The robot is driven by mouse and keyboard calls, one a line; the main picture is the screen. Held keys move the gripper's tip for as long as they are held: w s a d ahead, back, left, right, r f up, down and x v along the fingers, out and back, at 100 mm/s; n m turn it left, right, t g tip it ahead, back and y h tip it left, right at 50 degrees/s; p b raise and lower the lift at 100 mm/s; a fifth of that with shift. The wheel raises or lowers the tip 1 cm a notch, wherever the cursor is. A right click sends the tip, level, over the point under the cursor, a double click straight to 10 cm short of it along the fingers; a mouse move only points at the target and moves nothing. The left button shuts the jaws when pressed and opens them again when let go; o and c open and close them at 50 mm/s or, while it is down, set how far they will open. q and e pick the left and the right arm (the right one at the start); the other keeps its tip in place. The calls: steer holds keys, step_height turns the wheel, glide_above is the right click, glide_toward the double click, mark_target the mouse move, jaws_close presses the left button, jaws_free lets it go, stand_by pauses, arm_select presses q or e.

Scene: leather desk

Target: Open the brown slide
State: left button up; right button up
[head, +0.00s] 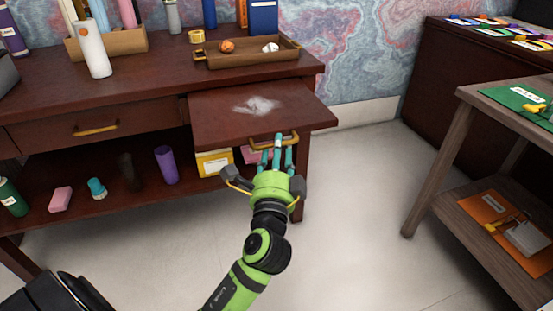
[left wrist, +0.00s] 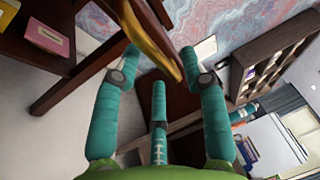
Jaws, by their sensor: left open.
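The brown slide (head: 215,122) is a flat dark red-brown board under the right part of the desk top. It stands out well past the desk's front edge, with a whitish smudge on top. Its brass-coloured handle (head: 289,139) is on the front edge. My left gripper (head: 277,150) is at this handle, its teal fingers pointing at the slide's front. In the left wrist view the handle (left wrist: 154,40) passes between the spread fingertips of the left gripper (left wrist: 160,65), and I cannot tell whether they touch it. My right gripper is not in view.
A wooden tray (head: 246,62) with small items stands on the desk above the slide. A closed drawer (head: 95,126) is to the left. The lower shelf holds a purple cylinder (head: 166,165) and a yellow box (head: 214,163). Clear floor lies before the desk; a side table (head: 465,96) stands right.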

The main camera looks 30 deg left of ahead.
arm_select(q)
steer(key=v, duration=1.2)
